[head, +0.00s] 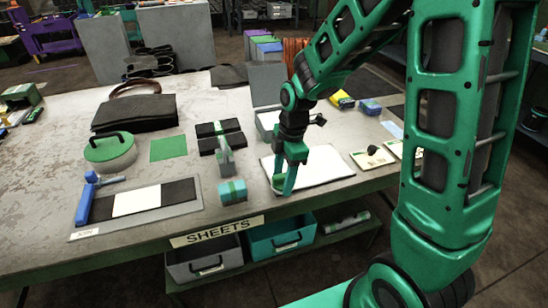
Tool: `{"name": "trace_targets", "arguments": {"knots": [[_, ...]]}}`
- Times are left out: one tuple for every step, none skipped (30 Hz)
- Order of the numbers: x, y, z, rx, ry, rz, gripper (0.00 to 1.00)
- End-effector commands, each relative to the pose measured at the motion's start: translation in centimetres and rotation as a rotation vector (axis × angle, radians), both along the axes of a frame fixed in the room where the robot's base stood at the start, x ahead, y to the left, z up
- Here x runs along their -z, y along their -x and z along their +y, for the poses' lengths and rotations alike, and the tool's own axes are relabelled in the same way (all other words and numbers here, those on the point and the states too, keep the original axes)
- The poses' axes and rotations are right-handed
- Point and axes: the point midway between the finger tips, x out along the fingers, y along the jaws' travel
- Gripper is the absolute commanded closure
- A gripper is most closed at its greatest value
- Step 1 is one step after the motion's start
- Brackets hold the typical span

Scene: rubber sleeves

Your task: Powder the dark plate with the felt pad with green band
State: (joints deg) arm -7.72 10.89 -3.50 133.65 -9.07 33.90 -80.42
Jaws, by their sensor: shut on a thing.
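My gripper (283,185) points down at the front left of a white sheet-like slab (318,163) with a thin dark edge. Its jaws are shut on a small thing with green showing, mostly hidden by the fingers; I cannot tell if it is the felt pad. A blue-teal block with a green band (233,192) lies apart, left of my gripper. Dark blocks with a green band (228,138) lie behind it. A dark plate (178,191) with a white middle stretch lies on a grey board at the left; which dark plate is meant is unclear.
Small cards (372,158) lie right of the slab. Bins (204,262) sit under the table's front edge.

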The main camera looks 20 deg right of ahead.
Motion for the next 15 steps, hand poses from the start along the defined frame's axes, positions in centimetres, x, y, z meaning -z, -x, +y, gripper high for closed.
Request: {"name": "trace_targets", "arguments": {"knots": [[0.1, 0.0, -0.3, 0.002, 0.0, 0.001, 0.72], [0.1, 0.0, -0.4, 0.001, 0.0, 0.0, 0.72], [0.0, 0.0, -0.6, 0.0, 0.0, 0.0, 0.72], [0.1, 0.0, -0.8, 0.0, 0.0, 0.001, 0.72], [0.2, 0.0, -0.9, -0.001, 0.0, 0.001, 0.72], [0.0, 0.0, -1.1, -0.001, 0.0, 0.001, 0.72], [0.1, 0.0, -1.2, -0.002, 0.0, 0.001, 0.72], [0.2, 0.0, -1.3, -0.002, 0.0, 0.002, 0.72], [0.1, 0.0, -1.8, 0.006, 0.0, 0.001, 0.72], [0.1, 0.0, -1.3, 0.001, 0.0, 0.001, 0.72], [0.1, 0.0, -1.1, 0.0, 0.0, 0.001, 0.72], [0.1, 0.0, -0.8, -0.001, 0.0, 0.001, 0.72], [0.1, 0.0, -0.6, -0.002, 0.0, 0.001, 0.72], [0.1, 0.0, -0.4, -0.002, 0.0, 0.001, 0.72], [0.1, 0.0, -0.1, -0.002, 0.0, 0.001, 0.72]]}}
